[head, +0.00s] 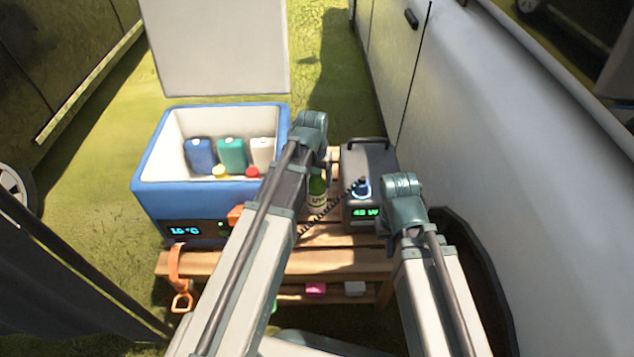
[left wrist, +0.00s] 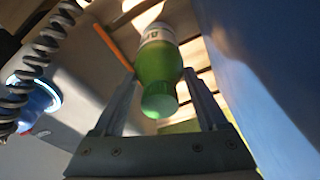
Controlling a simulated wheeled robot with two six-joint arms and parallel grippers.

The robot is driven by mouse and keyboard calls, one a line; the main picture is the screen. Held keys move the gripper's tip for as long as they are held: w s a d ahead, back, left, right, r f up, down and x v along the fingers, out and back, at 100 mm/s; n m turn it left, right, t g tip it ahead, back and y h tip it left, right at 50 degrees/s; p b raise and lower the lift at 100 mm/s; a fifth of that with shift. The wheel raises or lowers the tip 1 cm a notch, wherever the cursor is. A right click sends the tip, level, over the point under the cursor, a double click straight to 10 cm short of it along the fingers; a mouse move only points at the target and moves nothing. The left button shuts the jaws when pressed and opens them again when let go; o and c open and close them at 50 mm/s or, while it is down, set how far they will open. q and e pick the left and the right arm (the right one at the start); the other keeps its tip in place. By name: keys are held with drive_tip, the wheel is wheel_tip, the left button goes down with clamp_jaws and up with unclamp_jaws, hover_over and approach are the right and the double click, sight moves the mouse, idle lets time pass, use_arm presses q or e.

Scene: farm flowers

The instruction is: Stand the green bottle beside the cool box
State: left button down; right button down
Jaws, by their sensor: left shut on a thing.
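The green bottle (head: 318,188) has a pale label and stands upright or nearly so between the blue cool box (head: 150,188) and a grey power unit. I cannot tell whether its base touches the bench. My left gripper is mostly hidden behind its own arm in the head view. In the left wrist view its two fingers (left wrist: 159,76) are on either side of the green bottle (left wrist: 158,62), shut on its neck end. My right arm is over the power unit's front right; its fingertips are hidden.
The grey power unit (head: 369,160) has a lit display and a coiled black cable (head: 322,211) close to the bottle. The wooden bench (head: 225,263) carries the box and unit. The cool box is open with several containers inside. A vehicle side (head: 470,120) bounds the right.

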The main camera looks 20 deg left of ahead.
use_arm(q)
drive_tip(key=shift+r, duration=0.1)
drive_tip(key=shift+f, duration=0.25)
unclamp_jaws()
drive_tip(key=shift+r, duration=0.1)
drive_tip(key=shift+r, duration=0.1)
drive_tip(key=r+p, duration=0.4)
drive_tip(key=s+r+p, duration=0.1)
drive_tip(key=r+p, duration=0.3)
drive_tip(key=s+r+p, duration=0.1)
drive_tip(key=r+p, duration=0.3)
drive_tip(key=shift+a, duration=0.1)
drive_tip(key=shift+w, duration=0.1)
